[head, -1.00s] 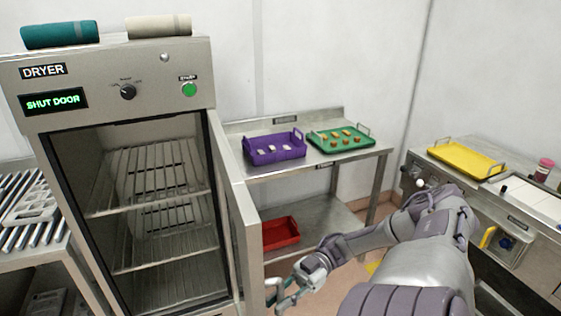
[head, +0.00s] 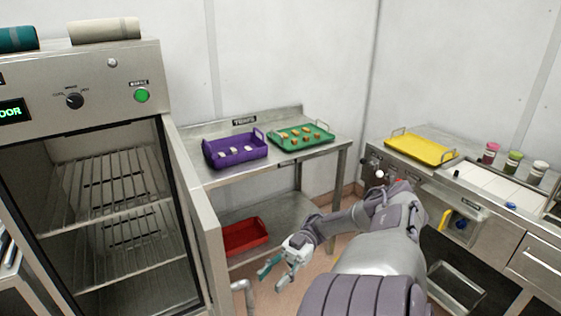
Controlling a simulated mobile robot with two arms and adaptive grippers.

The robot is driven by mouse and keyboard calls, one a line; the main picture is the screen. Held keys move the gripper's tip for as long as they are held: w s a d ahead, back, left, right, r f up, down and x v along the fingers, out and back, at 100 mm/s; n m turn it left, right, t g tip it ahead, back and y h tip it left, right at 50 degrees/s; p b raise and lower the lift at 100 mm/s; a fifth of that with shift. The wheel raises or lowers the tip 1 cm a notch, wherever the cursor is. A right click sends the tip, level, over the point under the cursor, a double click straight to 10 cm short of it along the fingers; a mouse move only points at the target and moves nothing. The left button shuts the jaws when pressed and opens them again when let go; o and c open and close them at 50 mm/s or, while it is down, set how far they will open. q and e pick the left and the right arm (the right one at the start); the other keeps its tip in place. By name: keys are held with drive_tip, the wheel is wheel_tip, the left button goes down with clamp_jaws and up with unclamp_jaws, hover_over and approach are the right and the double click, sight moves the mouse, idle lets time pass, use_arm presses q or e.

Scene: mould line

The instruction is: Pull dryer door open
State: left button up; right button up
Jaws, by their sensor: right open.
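The dryer (head: 110,55) stands at the left, a steel cabinet with a green button and a knob on its panel. Its door (head: 197,225) stands swung wide open, seen nearly edge-on, and the wire shelves inside show. The door's handle (head: 246,292) shows at the bottom of the view, on the door's right side. My right gripper (head: 272,277) is open and empty, to the right of the handle and apart from it. My left gripper is not in view.
A steel table behind the door bears a purple basket (head: 236,151) and a green tray (head: 300,137), with a red bin (head: 243,236) on its lower shelf. A counter with a yellow tray (head: 421,148) stands at the right. Rolled cloths (head: 105,31) lie on the dryer.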

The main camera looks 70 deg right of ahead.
drive_tip(key=shift+v, duration=1.65)
